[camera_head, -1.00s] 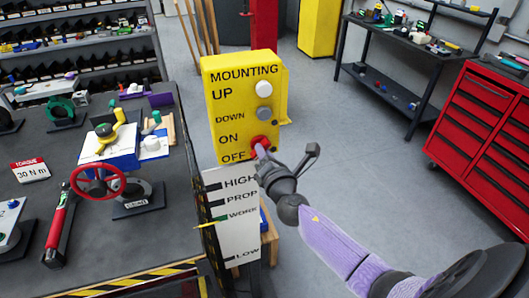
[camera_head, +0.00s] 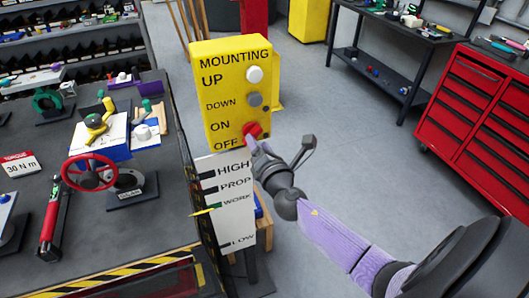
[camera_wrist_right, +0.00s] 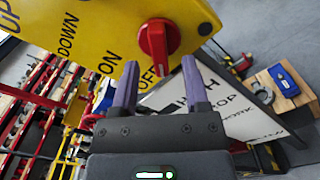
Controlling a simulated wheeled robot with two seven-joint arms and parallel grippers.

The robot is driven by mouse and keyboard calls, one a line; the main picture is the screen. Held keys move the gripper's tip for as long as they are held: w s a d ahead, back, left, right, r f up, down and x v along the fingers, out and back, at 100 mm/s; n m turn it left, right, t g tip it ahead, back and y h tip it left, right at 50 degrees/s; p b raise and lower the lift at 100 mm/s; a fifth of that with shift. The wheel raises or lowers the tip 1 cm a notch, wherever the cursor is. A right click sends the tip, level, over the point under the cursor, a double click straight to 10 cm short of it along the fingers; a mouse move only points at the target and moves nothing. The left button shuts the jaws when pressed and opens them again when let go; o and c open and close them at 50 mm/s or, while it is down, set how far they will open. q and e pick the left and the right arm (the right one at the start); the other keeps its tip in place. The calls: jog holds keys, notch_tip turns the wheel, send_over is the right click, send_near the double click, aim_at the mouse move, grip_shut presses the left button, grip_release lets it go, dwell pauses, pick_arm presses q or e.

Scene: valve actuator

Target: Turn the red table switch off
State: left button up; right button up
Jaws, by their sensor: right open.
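The red table switch (camera_head: 252,131) is a rotary knob low on the front of a yellow control box (camera_head: 220,90), beside the printed words ON and OFF. In the right wrist view the knob (camera_wrist_right: 157,38) has a raised bar, whose lower end points toward the OFF lettering. My right gripper (camera_head: 251,143) is at the knob, its fingers partly overlapping in the head view. In the right wrist view its purple fingers (camera_wrist_right: 159,64) are open, one on each side of the bar's lower end, with gaps showing. My left gripper is not in view.
A grey button (camera_head: 255,99) and a white button (camera_head: 254,75) sit above the switch. A white height scale (camera_head: 236,205) stands below the box. The dark workbench (camera_head: 150,225) is at left, a red tool cabinet (camera_head: 475,120) at right. Open floor lies between.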

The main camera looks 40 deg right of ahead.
jog(key=v, duration=0.8)
jog(key=shift+r, duration=0.1)
